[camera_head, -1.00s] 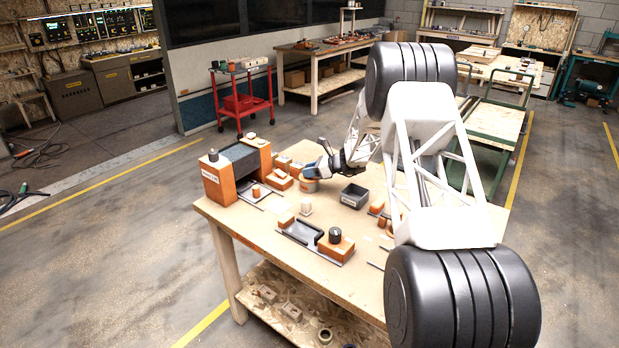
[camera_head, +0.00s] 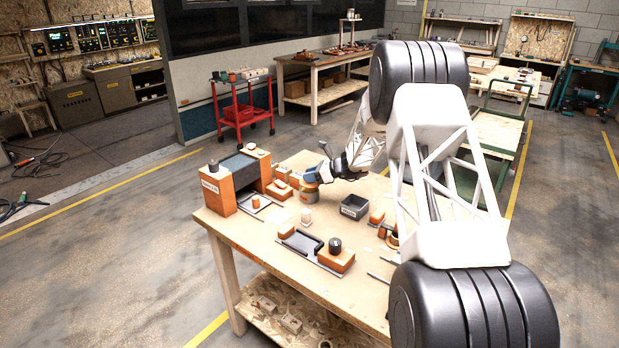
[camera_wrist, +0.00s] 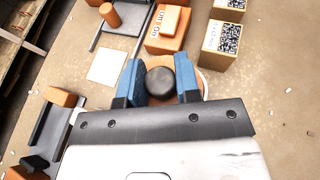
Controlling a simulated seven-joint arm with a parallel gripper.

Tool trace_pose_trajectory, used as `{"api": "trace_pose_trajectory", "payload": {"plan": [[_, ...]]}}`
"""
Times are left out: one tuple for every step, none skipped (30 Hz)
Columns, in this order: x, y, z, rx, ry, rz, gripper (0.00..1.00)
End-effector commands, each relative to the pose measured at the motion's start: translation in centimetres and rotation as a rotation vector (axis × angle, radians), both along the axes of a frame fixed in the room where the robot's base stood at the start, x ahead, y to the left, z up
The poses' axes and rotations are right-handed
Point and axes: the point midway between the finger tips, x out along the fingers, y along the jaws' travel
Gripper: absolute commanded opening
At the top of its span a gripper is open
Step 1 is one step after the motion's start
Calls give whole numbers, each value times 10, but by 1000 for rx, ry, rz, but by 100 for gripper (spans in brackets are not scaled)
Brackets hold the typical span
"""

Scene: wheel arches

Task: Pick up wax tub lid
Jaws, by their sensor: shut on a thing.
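The wax tub lid shows a dark round knob (camera_wrist: 160,82) in the wrist view. My gripper (camera_wrist: 160,79) has its two blue fingers on either side of this knob and is shut on it. Below it, an orange and pale round rim shows to the right of the fingers; I cannot tell whether the lid is still seated. In the head view the wax tub (camera_head: 310,195) stands on the bench, with my gripper (camera_head: 311,176) just above it. The lid is mostly hidden there by the fingers.
An orange block with a label (camera_wrist: 167,27) and boxes with printed codes (camera_wrist: 221,45) lie close beyond the fingers. A dark open bin (camera_head: 354,207) stands right of the tub. An orange and black rack (camera_head: 236,178) stands at the left end of the bench (camera_head: 262,240).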

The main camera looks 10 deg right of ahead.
Motion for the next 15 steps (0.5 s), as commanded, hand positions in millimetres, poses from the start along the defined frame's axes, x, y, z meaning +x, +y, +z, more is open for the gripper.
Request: {"api": "trace_pose_trajectory", "payload": {"plan": [[-7, 0, 3, 0, 0, -1, 8], [-11, -1, 3, 0, -2, -1, 8], [-17, -1, 4, 0, -2, -1, 8], [-22, -1, 4, 0, 0, -1, 8], [-26, -1, 4, 0, 0, 0, 8], [-33, -1, 5, 0, -1, 0, 8], [-37, -1, 6, -1, -2, 0, 8], [-42, -2, 6, -1, -1, -1, 8], [-48, -2, 6, 0, 0, 0, 8], [-53, -2, 7, -1, -1, -1, 8], [-58, -2, 8, -1, -1, -1, 8], [-65, -2, 7, 0, 0, 0, 8], [-70, -2, 8, 0, -1, 0, 8], [-74, -2, 9, -1, -1, -1, 8], [-81, -3, 10, -1, -1, -1, 8]]}}
